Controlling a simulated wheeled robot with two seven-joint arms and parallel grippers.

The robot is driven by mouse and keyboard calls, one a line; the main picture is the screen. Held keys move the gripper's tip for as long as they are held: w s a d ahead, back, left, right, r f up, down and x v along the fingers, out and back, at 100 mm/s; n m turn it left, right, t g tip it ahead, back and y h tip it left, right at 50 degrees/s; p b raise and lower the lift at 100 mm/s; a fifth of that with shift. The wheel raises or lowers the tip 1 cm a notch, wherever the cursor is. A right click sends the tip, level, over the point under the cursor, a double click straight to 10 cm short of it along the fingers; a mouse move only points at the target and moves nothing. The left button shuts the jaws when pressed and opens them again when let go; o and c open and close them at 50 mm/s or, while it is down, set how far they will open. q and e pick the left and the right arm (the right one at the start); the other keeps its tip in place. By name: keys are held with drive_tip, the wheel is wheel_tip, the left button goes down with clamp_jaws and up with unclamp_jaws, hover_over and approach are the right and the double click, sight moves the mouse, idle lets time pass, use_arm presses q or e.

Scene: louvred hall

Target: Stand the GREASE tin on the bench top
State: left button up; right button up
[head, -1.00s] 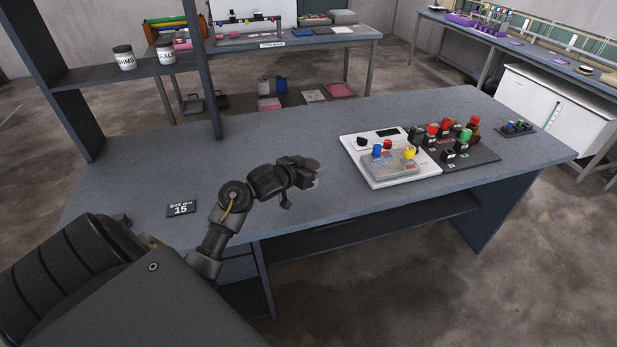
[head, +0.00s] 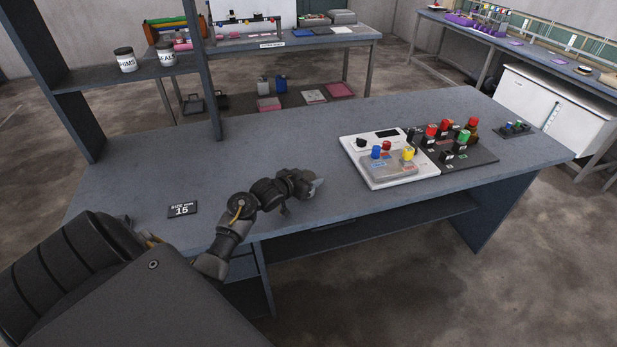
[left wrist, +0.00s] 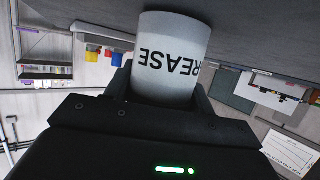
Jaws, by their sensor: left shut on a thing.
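The GREASE tin (left wrist: 170,62) is a pale cylinder with black lettering, held between the jaws of my left gripper (left wrist: 158,98). The left wrist view is upside down and so is the lettering, so the tin is upright. Its base end is close to the bench surface; I cannot tell whether it touches. In the head view my left gripper (head: 306,184) is low over the front middle of the grey bench top (head: 275,142), and only a small grey bit of the tin (head: 318,186) shows past it. My right gripper is not in view.
A white control panel (head: 357,165) with coloured knobs and a dark button board (head: 482,157) stand to the right on the bench. A size plate (head: 182,208) lies at left. White SHIMS (head: 127,64) and SEALS (head: 167,58) jars stand on the side shelf. The bench middle is clear.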

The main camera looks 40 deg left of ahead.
use_arm(q)
drive_tip(key=shift+f, duration=0.1)
drive_tip(key=o, duration=0.6)
drive_tip(key=shift+f, duration=0.1)
drive_tip(key=o, duration=0.5)
drive_tip(key=shift+r, duration=0.3)
drive_tip(key=v, duration=1.2)
drive_tip(key=shift+b, duration=0.4)
drive_tip(key=shift+f, duration=0.1)
